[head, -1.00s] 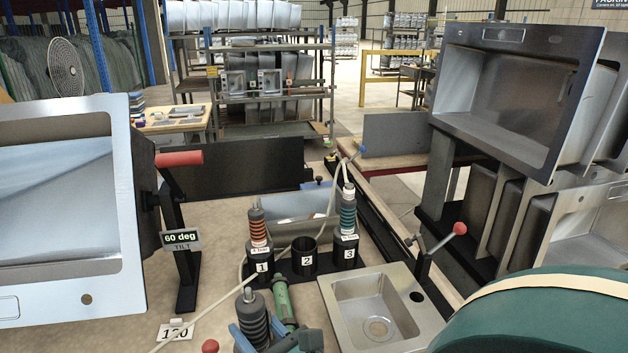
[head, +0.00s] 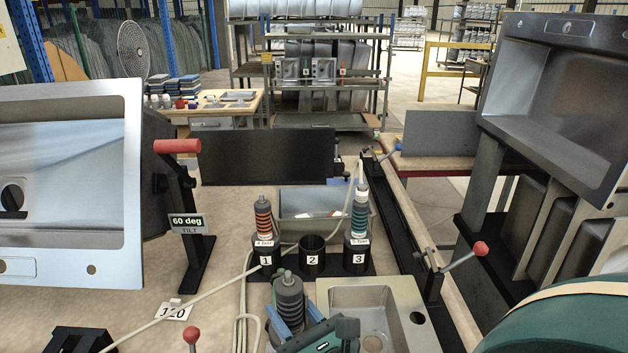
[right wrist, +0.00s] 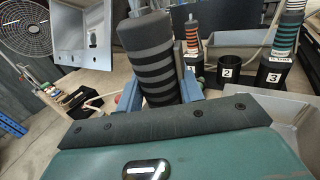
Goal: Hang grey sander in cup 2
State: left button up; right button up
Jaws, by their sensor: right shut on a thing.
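The grey sander (head: 289,290), a dark cylinder with grey bands, is held upright between the blue fingers of my right gripper (head: 293,318). It also shows in the right wrist view (right wrist: 158,62), where my right gripper (right wrist: 160,98) is shut around its lower part. In the head view the sander appears just in front of and left of cup 2 (head: 312,262). Cup 2 is a black, empty-looking cup and also shows in the right wrist view (right wrist: 235,76). The sander's bottom end is hidden. My left gripper is not in view.
Cup 1 (head: 266,266) holds an orange-banded sander, and cup 3 (head: 358,264) holds a teal-banded one. A small sink (head: 398,295) lies right of the gripper. A pale cord (head: 215,298) runs across the table. A tilted sink (head: 133,200) stands left.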

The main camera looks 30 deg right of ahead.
jog(key=shift+w, duration=0.4)
jog(key=w+d+f+p, duration=0.1)
jog(key=w+d, duration=0.2)
jog(key=w, duration=0.4)
jog(key=w+d+f+p, duration=0.1)
jog(key=w+d, duration=0.1)
jog(key=w, duration=0.4)
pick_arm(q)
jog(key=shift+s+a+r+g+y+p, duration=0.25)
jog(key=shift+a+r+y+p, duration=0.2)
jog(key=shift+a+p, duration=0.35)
pick_arm(e)
jog(key=w+d+r+m+h, duration=0.1)
jog(key=w+d+r+h, duration=0.1)
jog(key=w+d+r, duration=0.2)
jog(key=w+d+r+m+h, duration=0.2)
jog(key=w+d, duration=0.6)
jog(key=d, duration=0.4)
notch_tip(320, 180, up, 2)
jog(key=shift+w+g+h, duration=0.3)
jog(key=shift+g+h, duration=0.1)
jog(key=shift+h, duration=0.2)
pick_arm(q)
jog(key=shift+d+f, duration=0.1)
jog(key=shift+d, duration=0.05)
pick_arm(e)
jog(key=shift+f, duration=0.1)
